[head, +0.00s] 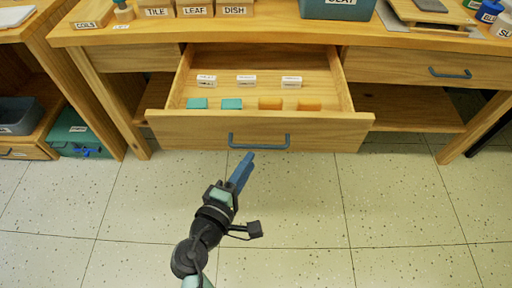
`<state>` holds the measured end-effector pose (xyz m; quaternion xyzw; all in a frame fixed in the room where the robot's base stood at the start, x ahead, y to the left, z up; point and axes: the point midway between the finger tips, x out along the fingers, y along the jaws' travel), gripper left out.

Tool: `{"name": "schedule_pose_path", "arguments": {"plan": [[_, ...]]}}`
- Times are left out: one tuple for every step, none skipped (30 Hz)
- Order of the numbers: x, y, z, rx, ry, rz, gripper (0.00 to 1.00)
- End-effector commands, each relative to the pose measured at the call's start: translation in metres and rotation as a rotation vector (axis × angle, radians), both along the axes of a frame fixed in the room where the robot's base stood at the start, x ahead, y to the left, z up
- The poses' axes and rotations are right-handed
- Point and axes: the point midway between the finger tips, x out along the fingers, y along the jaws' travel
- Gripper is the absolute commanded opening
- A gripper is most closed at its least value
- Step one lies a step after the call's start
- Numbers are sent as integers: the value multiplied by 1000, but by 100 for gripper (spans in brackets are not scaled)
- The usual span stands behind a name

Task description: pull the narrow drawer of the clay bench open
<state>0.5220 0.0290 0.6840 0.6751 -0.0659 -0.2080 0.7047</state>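The clay bench (400,42) has a drawer (190,132) in the middle that stands pulled well out, with its inside showing. Its front carries a blue bar handle (259,146). A wider drawer (410,65) on the right is closed and has a blue handle (450,73). A front panel without a visible handle (130,58) is at the left. My gripper (246,160) has blue fingers pointing up toward the open drawer's handle, just below it in the picture. Nothing shows between the fingers. They overlap in this view, so their gap is hidden.
The open drawer holds white labelled blocks (246,80), teal blocks (231,104) and orange blocks (271,103). Boxes and boards stand on the benchtop. A shelf unit with a grey bin (22,115) and a green case (75,135) are at left. The speckled floor in front is clear.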

Motion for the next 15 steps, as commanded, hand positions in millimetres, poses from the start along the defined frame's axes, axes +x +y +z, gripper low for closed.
{"name": "schedule_pose_path", "arguments": {"plan": [[-11,5,3,0,3,3,27],[-16,7,4,-1,2,3,27],[-23,10,5,0,2,2,27],[-27,12,6,1,2,3,27],[-32,14,7,1,1,3,27],[-36,16,8,0,1,1,27],[-40,17,9,-1,2,1,27],[-42,18,9,0,1,1,27],[-45,19,10,0,1,1,27],[-47,20,10,0,0,1,27],[-48,21,11,0,0,1,27],[-49,21,11,0,-1,0,27],[-50,21,11,0,-1,0,27],[-50,22,11,0,-1,0,27],[-51,21,11,0,-1,0,27]]}}
